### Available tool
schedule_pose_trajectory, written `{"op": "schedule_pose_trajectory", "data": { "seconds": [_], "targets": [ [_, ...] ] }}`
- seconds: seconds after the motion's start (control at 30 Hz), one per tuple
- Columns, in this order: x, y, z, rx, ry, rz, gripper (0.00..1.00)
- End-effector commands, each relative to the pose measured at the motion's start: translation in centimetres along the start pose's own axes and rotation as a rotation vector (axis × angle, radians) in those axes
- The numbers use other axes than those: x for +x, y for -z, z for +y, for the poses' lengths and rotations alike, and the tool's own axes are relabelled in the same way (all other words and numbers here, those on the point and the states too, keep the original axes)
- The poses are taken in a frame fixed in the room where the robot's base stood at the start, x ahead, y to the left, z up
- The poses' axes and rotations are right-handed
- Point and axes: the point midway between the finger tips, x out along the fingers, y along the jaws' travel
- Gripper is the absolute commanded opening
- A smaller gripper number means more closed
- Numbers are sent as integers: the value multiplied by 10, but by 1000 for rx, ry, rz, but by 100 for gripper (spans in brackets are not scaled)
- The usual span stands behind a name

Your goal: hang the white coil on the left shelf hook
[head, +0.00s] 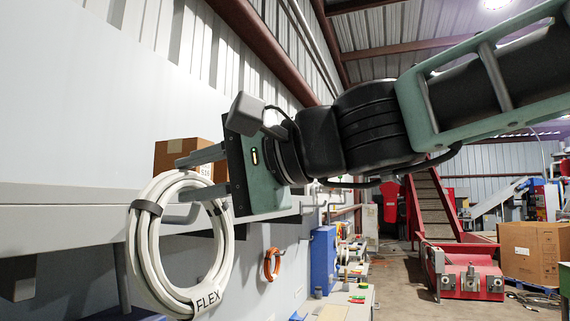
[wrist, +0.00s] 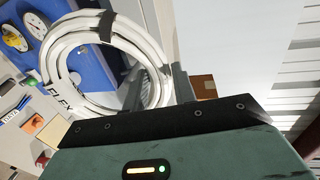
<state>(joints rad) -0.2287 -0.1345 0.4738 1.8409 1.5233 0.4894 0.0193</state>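The white coil (head: 143,250) hangs upright in the head view, with dark bands and a white FLEX tag (head: 208,299) at its bottom. My gripper (head: 180,178) is closed across the top of the ring. In the wrist view, one finger lies inside the white coil (wrist: 88,32) and one outside, with the strands between them. The grey shelf (head: 60,222) runs along the wall at left, just behind the coil.
A cardboard box (head: 172,153) stands on the shelf behind my fingers. An orange coil (head: 272,265) hangs on the wall farther back, near a blue cabinet (head: 322,262). A red machine (head: 465,270) and large carton (head: 530,250) stand at right. Open floor lies between.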

Motion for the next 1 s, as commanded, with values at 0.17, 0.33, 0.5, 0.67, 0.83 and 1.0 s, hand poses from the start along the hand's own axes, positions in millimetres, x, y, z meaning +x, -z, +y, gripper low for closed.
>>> {"op": "schedule_pose_trajectory", "data": {
  "seconds": [0.17, 0.33, 0.5, 0.67, 0.83, 1.0],
  "targets": [
    [-45, 7, 13, -1, -13, 20, 52],
    [-67, 2, 7, -4, -8, 8, 52],
    [-76, 0, 3, -9, -4, 7, 52],
    [-85, 0, 1, -9, 1, 8, 52],
    [-90, 2, 4, -11, 8, 4, 52],
    [-95, 1, 1, -15, 12, -5, 52]
  ]
}}
